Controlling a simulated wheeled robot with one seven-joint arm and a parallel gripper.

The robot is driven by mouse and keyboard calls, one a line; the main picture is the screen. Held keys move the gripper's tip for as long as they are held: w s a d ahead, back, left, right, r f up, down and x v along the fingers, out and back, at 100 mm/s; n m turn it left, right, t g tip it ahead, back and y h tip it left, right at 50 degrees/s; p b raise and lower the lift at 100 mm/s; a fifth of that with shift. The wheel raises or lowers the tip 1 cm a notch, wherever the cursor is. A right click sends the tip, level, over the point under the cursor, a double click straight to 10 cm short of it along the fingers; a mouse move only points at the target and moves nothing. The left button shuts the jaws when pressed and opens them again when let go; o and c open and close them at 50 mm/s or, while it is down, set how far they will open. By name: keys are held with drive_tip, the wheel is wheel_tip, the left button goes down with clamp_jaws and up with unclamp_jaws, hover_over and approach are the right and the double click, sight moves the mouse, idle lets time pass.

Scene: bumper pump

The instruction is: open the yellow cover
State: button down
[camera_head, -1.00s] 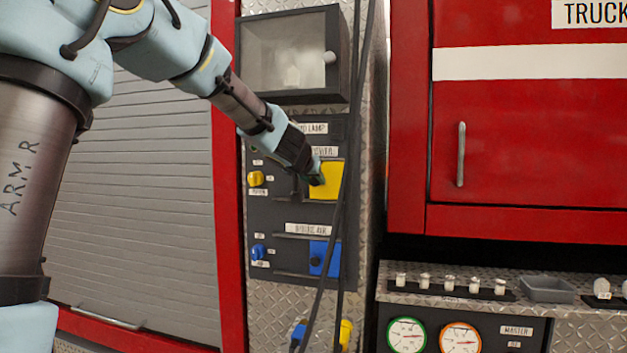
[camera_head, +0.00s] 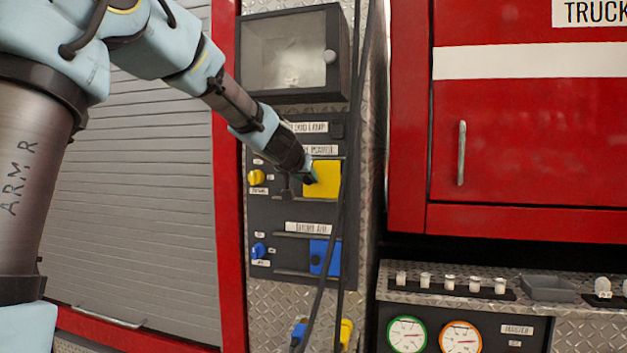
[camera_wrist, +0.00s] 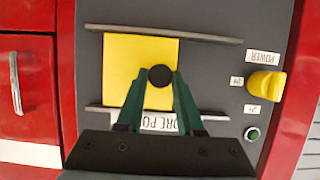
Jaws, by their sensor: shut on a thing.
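The yellow cover (camera_head: 322,186) is a flat square plate on the dark panel in the head view. In the wrist view the yellow cover (camera_wrist: 125,72) lies between two grey rails and carries a round black knob (camera_wrist: 160,76). My gripper (camera_head: 311,178) reaches it from the upper left. In the wrist view the green fingertips of my gripper (camera_wrist: 159,84) are closed around the knob, near one side of the cover. What lies behind the cover is hidden.
A yellow switch (camera_head: 256,177) sits left of the cover. Below are a blue cover (camera_head: 323,257) and a blue switch (camera_head: 258,250). Dark cables (camera_head: 345,190) hang in front of the panel's right side. A glass-fronted box (camera_head: 290,55) juts out above.

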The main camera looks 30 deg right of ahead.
drive_tip(key=w+a+b, duration=0.1)
drive_tip(key=w+a, duration=0.1)
drive_tip(key=w+a+b, duration=0.2)
drive_tip(key=w+a, duration=0.1)
drive_tip(key=shift+w+a+f, duration=0.1)
drive_tip(key=shift+a, duration=0.2)
drive_tip(key=shift+w+a+b, duration=0.2)
drive_tip(key=shift+a+b, duration=0.05)
drive_tip(key=shift+b, duration=0.05)
drive_tip(key=c, duration=0.5)
unclamp_jaws()
drive_tip(key=shift+c, duration=0.2)
drive_tip(key=b+v, duration=0.4)
drive_tip(key=v, duration=0.7)
drive_tip(key=shift+w, duration=0.1)
